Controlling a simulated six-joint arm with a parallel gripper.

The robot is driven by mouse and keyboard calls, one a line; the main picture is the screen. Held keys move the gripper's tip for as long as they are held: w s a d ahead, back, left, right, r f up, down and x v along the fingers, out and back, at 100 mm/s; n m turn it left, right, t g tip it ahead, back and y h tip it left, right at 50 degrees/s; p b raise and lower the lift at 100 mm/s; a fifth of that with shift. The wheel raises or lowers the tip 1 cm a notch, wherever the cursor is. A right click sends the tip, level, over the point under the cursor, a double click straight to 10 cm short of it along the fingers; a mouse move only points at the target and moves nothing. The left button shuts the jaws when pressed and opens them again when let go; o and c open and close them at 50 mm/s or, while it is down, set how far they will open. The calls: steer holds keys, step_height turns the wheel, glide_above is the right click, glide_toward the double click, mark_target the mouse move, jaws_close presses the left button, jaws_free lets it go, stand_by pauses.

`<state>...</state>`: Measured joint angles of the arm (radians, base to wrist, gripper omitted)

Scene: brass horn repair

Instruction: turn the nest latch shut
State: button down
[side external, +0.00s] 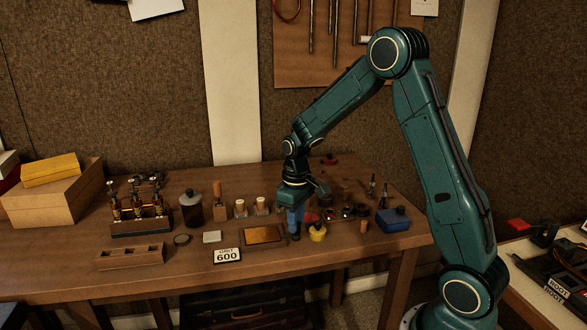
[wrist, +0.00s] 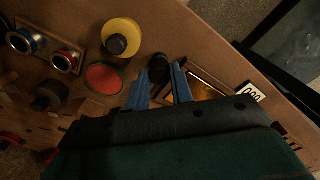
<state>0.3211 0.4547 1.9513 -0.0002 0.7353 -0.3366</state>
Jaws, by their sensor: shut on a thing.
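My gripper (side external: 295,226) is low over the middle of the bench, pointing down. In the wrist view its two blue fingers (wrist: 160,80) are shut on a small black knob (wrist: 158,68) that shows between and just past the fingertips. I cannot tell for sure whether this knob is the nest latch. A yellow round piece with a black knob (wrist: 120,37) stands beside the fingers and also shows in the side view (side external: 317,234). A red disc (wrist: 104,78) lies close to the left finger. The contact at the fingertips is partly hidden.
A wooden holder with blue- and red-rimmed metal cups (wrist: 45,50) is at the wrist view's upper left. A framed brass plate (side external: 262,235) is close beside the gripper. A blue box (side external: 393,220) sits at the right.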

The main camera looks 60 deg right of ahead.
steer(key=c, duration=1.2)
jaws_free()
step_height(320, 180, up, 14)
steer(key=shift+f, duration=0.1)
